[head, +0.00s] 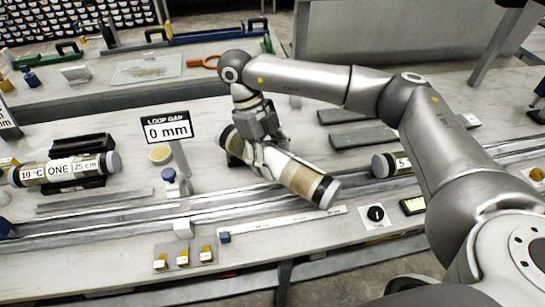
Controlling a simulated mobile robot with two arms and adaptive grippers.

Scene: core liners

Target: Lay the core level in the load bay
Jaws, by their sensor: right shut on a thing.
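My right gripper (261,127) comes down from above and is shut on a core (302,177), a cylinder in a clear liner with brown and pale bands and grey end caps. The gripper holds it near its middle. The core lies slantwise in the picture, its left end farther back and its right end (327,193) nearer the front, over the metal rails. I cannot tell whether it touches them. A dark support (235,160) shows partly behind its left end. No label marks the load bay. My left gripper is not in view.
Another core (58,169), labelled "10 °C ONE 25 cm", rests in a black cradle (82,142) at left. A "LOOP GAP 0 mm" sign (167,129) stands left of the held core. Another core (391,164) lies at right. Metal rails (120,220) cross the bench.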

